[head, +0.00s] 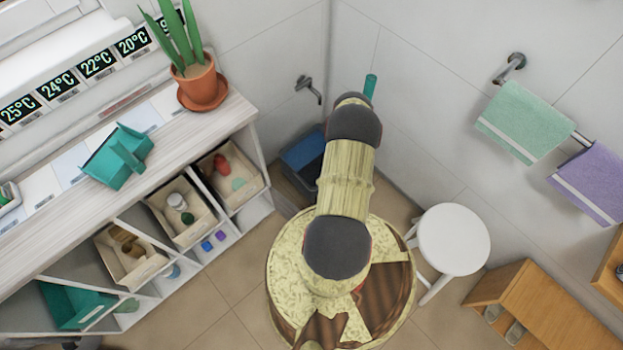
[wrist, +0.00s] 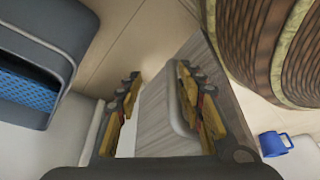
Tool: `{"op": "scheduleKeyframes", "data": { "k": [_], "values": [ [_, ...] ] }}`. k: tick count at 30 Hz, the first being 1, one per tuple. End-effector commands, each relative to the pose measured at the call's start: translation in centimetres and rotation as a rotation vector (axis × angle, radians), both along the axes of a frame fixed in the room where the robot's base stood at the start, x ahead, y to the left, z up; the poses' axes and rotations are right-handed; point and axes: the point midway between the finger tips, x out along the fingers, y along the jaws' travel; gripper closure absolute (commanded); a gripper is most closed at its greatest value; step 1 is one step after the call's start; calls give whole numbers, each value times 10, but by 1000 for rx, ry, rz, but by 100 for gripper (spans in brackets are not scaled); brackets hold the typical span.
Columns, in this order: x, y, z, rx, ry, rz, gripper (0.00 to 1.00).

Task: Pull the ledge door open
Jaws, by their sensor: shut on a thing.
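In the wrist view, a pale grey wood-grain panel, which looks like the ledge door (wrist: 152,118), stands between the two fingers of my gripper (wrist: 157,103). The yellow-padded fingers lie on either side of it, and my gripper is shut on it. A rounded grey edge or handle shows beside the right finger; the exact contact is partly hidden. I cannot tell how far the door stands open. In the head view, my arm covers the middle, and neither my gripper nor the door can be made out.
A shelf unit (head: 215,125) with several bins stands at the left, a potted plant (head: 198,80) on top. A blue-and-grey crate (head: 304,158) sits near the corner; it also shows in the wrist view (wrist: 28,88). A white stool (head: 453,240) and wooden bench (head: 545,305) stand right.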

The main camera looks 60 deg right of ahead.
Motion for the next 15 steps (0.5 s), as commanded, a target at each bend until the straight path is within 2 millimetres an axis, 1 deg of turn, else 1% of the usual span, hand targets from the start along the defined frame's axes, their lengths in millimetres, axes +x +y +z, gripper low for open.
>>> {"op": "scheduleKeyframes", "data": {
  "k": [1,5,8,11,15],
  "values": [
    [6,-6,3,-8,-13,-2,70],
    [5,-6,5,-8,-13,-2,70],
    [2,-8,13,-8,-12,-3,70],
    [-3,-10,25,-8,-12,-4,70],
    [-11,-14,48,-8,-11,-3,70]
  ]
}}
